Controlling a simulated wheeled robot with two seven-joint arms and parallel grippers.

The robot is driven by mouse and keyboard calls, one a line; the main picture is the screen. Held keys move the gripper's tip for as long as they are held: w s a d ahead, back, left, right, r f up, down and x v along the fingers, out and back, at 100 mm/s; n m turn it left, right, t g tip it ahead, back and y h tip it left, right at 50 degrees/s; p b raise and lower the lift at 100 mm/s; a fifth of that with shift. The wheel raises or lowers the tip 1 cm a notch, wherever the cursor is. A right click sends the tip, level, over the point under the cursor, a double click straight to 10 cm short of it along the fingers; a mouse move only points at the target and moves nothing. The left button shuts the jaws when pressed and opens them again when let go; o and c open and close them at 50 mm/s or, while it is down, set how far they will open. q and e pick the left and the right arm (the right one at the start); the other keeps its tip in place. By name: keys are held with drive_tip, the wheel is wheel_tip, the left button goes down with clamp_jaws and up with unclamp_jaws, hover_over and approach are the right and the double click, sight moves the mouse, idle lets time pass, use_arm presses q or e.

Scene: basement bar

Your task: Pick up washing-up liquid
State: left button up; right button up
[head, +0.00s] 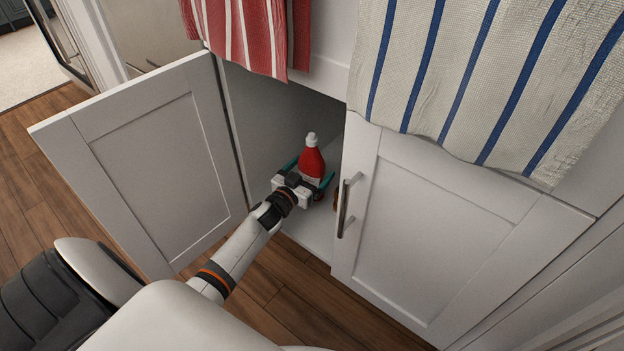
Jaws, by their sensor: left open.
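The washing-up liquid (312,163) is a red bottle with a white cap. It stands upright inside the open cupboard, near the front. My left gripper (308,174) reaches into the cupboard with its teal fingers open, one on each side of the bottle. Its palm hides the lower front of the bottle, so I cannot tell whether the fingers touch it. My right gripper is not in view.
The left cupboard door (150,160) is swung open. The right door (430,235) is shut, with a metal handle (346,205) close to my gripper. A red striped towel (245,35) and a blue striped towel (480,80) hang above. The wooden floor (25,220) shows at left.

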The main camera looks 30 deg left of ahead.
use_arm(q)
drive_tip(key=shift+w+f+b, duration=0.15)
drive_tip(key=shift+w+b, duration=0.3)
drive_tip(key=shift+w, duration=0.8)
drive_tip(key=c, duration=1.4)
drive_tip(key=shift+r, duration=0.25)
drive_tip(key=shift+c, duration=0.2)
